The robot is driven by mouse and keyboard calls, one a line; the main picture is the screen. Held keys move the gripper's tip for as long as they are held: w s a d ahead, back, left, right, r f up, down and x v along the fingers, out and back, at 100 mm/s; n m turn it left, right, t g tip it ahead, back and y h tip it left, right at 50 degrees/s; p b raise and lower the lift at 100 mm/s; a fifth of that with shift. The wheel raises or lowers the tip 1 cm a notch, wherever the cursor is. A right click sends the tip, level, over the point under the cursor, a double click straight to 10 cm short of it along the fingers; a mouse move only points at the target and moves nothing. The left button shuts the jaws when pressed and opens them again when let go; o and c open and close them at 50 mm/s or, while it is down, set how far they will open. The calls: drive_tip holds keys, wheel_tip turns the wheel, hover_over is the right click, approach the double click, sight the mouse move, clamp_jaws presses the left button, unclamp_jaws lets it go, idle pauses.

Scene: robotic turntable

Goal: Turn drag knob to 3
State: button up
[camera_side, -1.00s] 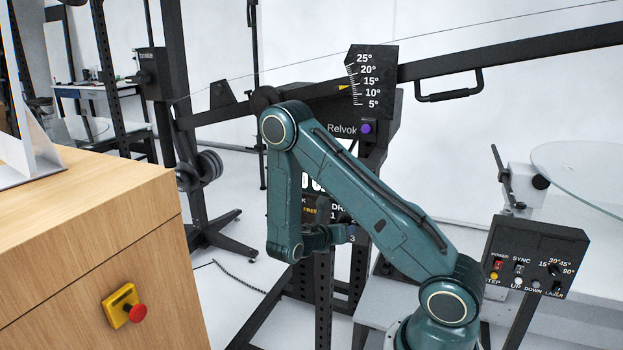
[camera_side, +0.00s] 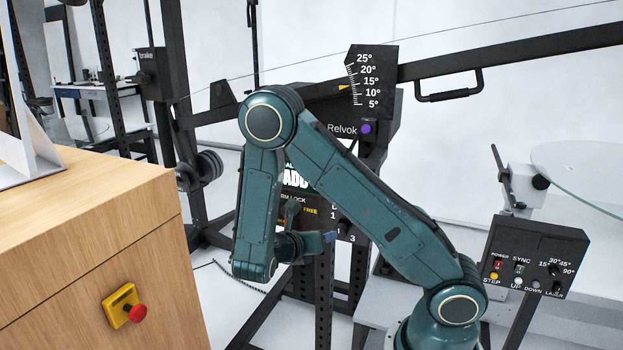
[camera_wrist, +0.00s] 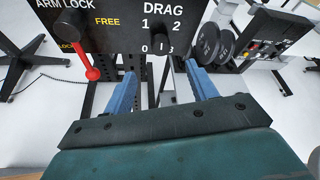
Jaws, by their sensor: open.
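The drag knob (camera_wrist: 160,39) is a small black knob under the word DRAG on a black panel (camera_wrist: 120,36), with 0, 1, 2 and 3 around it. I cannot tell which number it points to. In the side view, the knob (camera_side: 345,229) sits just beyond my fingers and is partly hidden. My gripper (camera_wrist: 160,70) has two blue fingers spread apart on either side of the line to the knob. It is empty and apart from the knob. In the side view, my gripper (camera_side: 328,237) faces the panel.
A red-tipped arm lock lever (camera_wrist: 92,72) hangs left of the knob, close to my left finger. Black weight discs (camera_wrist: 212,43) and a control box (camera_wrist: 275,32) lie to the right. In the side view, a wooden cabinet (camera_side: 90,240) with a red button stands at the left.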

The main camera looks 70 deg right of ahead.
drive_tip(key=s+a+r+m+t+y, duration=0.2)
drive_tip(key=a+r+m+y, duration=0.3)
drive_tip(key=m, duration=0.3)
drive_tip(key=s+a+r+m+t+y, duration=0.3)
drive_tip(key=a+r+m+y, duration=0.3)
drive_tip(key=a+r+m, duration=0.2)
drive_tip(key=shift+s+r+m, duration=0.15)
drive_tip(key=shift+s+m, duration=0.45)
drive_tip(key=shift+s, duration=0.15)
idle(1.1)
idle(0.4)
drive_tip(key=s+a+r+m+t+y, duration=0.2)
drive_tip(key=s+a+r+m, duration=0.1)
drive_tip(key=s+a+r, duration=0.1)
drive_tip(key=shift+s+a+r+t+y, duration=0.3)
drive_tip(key=shift+s+a, duration=0.05)
drive_tip(key=shift+s, duration=0.35)
